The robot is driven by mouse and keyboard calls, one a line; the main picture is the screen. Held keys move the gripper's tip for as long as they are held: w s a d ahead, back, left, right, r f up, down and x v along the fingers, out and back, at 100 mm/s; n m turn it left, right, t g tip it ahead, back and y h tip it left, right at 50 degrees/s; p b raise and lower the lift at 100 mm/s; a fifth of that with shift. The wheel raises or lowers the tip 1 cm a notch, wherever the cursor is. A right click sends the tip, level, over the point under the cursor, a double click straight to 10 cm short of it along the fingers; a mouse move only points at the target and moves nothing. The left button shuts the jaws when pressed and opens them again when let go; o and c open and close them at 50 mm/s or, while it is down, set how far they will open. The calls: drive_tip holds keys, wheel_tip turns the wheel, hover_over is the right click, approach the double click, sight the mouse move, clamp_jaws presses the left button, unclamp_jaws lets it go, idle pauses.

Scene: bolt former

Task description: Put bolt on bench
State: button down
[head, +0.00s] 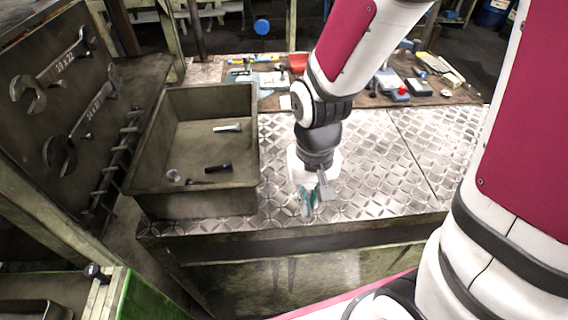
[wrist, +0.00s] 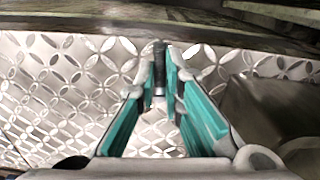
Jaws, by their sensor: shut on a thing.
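My gripper (head: 309,208) is low over the front part of the bench (head: 375,165), to the right of the bin, with its fingers pointing down. In the wrist view its teal fingers (wrist: 160,80) are shut on a dark bolt (wrist: 159,62), which stands between the fingertips. The bench top is patterned metal plate and shows behind the bolt. I cannot tell whether the bolt touches it. In the head view the held bolt is not clearly visible.
A deep grey bin (head: 195,202) stands left of my gripper with several loose bolts inside, including a light bolt (head: 228,128) and a dark one (head: 218,168). Tools and small parts clutter the back. Wrenches (head: 55,65) hang on the left panel. The bench right of my gripper is clear.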

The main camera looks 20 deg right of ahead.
drive_tip(key=shift+w+f+b, duration=0.15)
drive_tip(key=shift+w+b, duration=0.25)
drive_tip(key=shift+w, duration=0.2)
hover_over(287, 174)
drive_tip(key=shift+f, duration=0.5)
drive_tip(key=shift+f+p, duration=0.55)
drive_tip(key=shift+f, duration=1.2)
drive_tip(key=shift+f, duration=0.2)
drive_tip(key=c, duration=1.7)
unclamp_jaws()
